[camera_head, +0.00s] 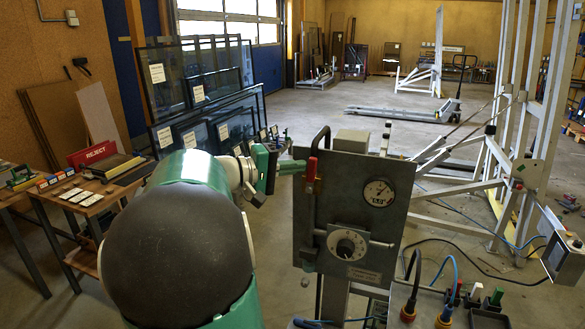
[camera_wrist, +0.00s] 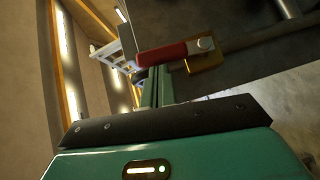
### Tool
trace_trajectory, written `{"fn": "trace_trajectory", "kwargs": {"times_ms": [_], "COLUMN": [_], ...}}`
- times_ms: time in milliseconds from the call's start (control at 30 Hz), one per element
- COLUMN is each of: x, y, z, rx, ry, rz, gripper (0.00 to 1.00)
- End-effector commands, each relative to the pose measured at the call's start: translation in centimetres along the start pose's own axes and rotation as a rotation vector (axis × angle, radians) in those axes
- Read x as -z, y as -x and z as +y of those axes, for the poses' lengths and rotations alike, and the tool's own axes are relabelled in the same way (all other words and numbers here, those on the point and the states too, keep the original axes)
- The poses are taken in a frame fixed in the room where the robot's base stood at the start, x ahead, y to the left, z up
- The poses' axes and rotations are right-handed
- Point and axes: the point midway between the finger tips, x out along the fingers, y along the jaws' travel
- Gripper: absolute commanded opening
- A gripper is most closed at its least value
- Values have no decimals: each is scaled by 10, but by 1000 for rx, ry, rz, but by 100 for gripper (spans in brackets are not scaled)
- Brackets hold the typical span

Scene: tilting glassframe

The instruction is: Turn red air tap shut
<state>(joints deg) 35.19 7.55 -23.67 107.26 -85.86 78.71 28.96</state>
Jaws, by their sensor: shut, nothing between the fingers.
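The red air tap handle (camera_head: 311,172) is on the upper left of the grey control panel (camera_head: 335,215) and stands upright in the head view. In the wrist view the red handle (camera_wrist: 165,53) lies across the picture, with its bolt at the right end over a brass-coloured body (camera_wrist: 206,64). My gripper (camera_head: 293,167) is at the panel's left edge, just left of the handle. In the wrist view the green fingers of my gripper (camera_wrist: 156,72) are together and empty, with their tips close by the handle. I cannot tell whether they touch it.
The panel also carries a round gauge (camera_head: 379,192) and a dial (camera_head: 346,244). A side table (camera_head: 85,200) with a red REJECT sign (camera_head: 92,155) stands at the left. Framed glass panes (camera_head: 205,95) lean behind. Cables (camera_head: 480,265) run over the floor at the right.

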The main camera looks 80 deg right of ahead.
Motion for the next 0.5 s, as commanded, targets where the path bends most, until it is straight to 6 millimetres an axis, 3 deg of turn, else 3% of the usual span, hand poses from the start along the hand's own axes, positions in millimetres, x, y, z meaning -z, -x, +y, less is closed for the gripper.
{"fn": "trace_trajectory", "kwargs": {"times_ms": [500], "x": [-21], "y": [-21], "z": [13], "rx": [312], "ry": [-316], "rz": [-2], "gripper": [0]}}
